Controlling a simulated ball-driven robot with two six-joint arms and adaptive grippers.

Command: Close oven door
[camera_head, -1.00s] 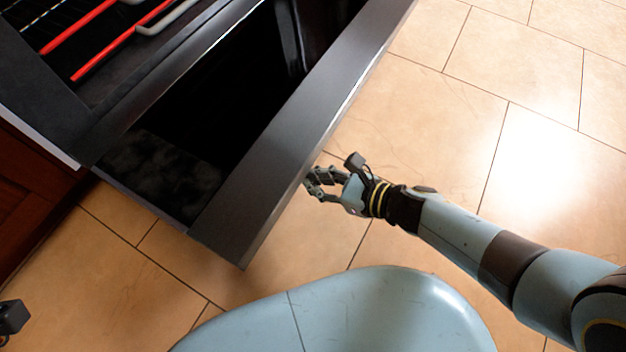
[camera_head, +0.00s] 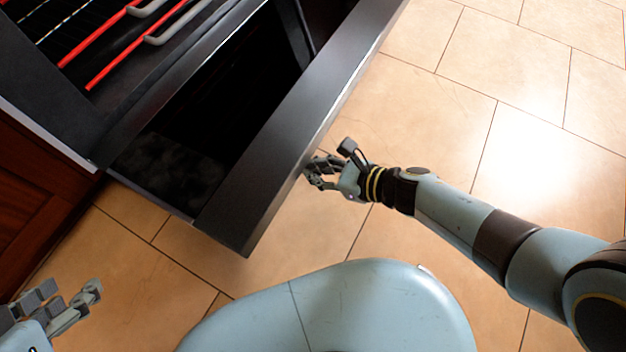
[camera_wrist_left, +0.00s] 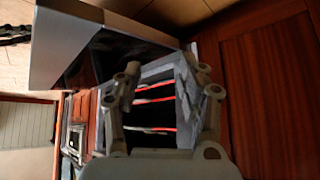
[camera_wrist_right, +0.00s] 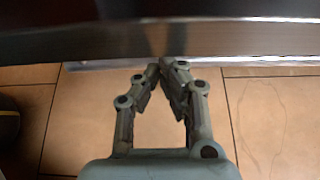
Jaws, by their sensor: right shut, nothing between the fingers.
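The oven door (camera_head: 290,130) is a long dark grey panel standing out from the oven (camera_head: 55,110) in the head view, with a dark opening between them. It is partly open. My right gripper (camera_head: 308,172) is at the panel's outer side, with its fingertips at or very near its edge; I cannot tell if they touch. In the right wrist view its fingers (camera_wrist_right: 162,66) meet, empty, below the panel's edge. My left gripper (camera_head: 72,292) is at the lower left of the head view, away from the door. In the left wrist view its fingers (camera_wrist_left: 163,78) are spread and empty, toward the oven.
Red-edged racks (camera_head: 105,45) show inside the oven. A reddish wooden cabinet (camera_head: 35,205) stands on the oven's near side. The tiled floor (camera_head: 440,110) is clear outside the door panel.

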